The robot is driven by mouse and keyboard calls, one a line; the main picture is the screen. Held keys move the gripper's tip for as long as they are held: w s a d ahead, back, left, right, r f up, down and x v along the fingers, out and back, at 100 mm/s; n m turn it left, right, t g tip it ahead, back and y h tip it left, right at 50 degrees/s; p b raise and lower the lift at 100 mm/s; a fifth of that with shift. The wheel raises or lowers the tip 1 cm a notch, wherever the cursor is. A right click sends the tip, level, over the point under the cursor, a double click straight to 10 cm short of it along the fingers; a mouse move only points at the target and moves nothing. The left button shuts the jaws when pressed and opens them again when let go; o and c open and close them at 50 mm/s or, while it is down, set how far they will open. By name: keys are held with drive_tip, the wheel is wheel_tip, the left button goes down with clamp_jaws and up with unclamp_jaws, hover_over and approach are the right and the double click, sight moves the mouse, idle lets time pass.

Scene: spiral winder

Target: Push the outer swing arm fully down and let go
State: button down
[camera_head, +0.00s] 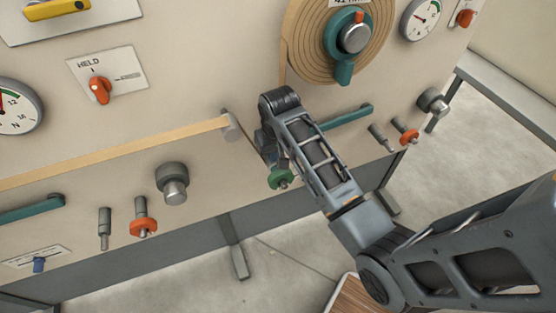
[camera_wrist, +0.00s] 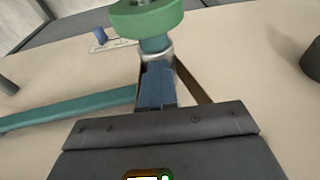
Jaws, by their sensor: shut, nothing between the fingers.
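A teal swing arm (camera_head: 345,117) stands on the right of the panel, its left part hidden behind my wrist. The teal bar in the wrist view (camera_wrist: 70,111), running in from the left toward my fingers, looks like the same arm. A green roller (camera_head: 281,178) is just below my gripper; in the wrist view the green roller (camera_wrist: 165,18) lies just beyond my fingertips. My gripper (camera_wrist: 157,70) is shut and empty, its tips close to the roller's silver hub. I cannot tell whether they touch. A second teal arm (camera_head: 30,208) is at the lower left.
A tan strip (camera_head: 120,151) runs to a grey pin (camera_head: 232,126), then slants down toward the green roller. The wound disc (camera_head: 300,45) is above my wrist. Orange knobs (camera_head: 405,131) (camera_head: 143,228) and dark knobs (camera_head: 173,182) stick out from the panel.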

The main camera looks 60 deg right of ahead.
wheel_tip(320, 180, up, 2)
drive_tip(key=shift+p, duration=0.7)
wheel_tip(320, 180, up, 10)
drive_tip(key=shift+f, duration=0.2)
idle(0.5)
drive_tip(key=shift+s, duration=0.1)
idle(0.5)
